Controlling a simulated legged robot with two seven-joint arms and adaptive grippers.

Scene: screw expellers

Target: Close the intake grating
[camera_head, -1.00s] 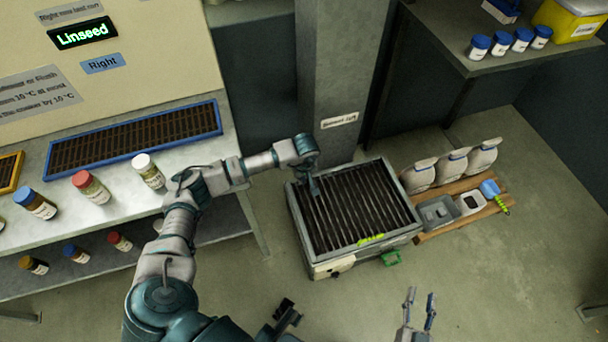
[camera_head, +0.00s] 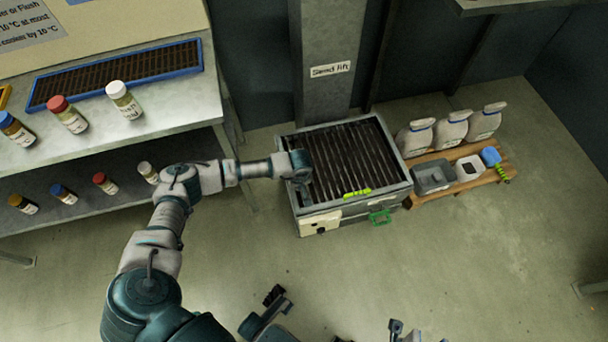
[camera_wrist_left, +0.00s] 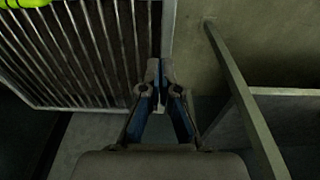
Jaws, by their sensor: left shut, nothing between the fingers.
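The intake grating (camera_head: 350,156), dark bars in a grey frame, lies across the top of the grey intake box (camera_head: 352,219). A lime-green grip (camera_head: 357,193) is at its front edge. I cannot tell whether it sits fully down. My left gripper (camera_head: 304,194) is at the left side of the grating. In the left wrist view its fingers (camera_wrist_left: 163,78) are together and empty, beside the grating frame (camera_wrist_left: 168,30); contact is unclear. My right gripper (camera_head: 415,332) is cut off at the bottom edge, its fingers apart, away from the box.
A wooden pallet (camera_head: 443,194) with white sacks (camera_head: 451,130) and grey tubs stands to the right. A shelf table (camera_head: 180,112) with jars is at left. Floor in front is clear.

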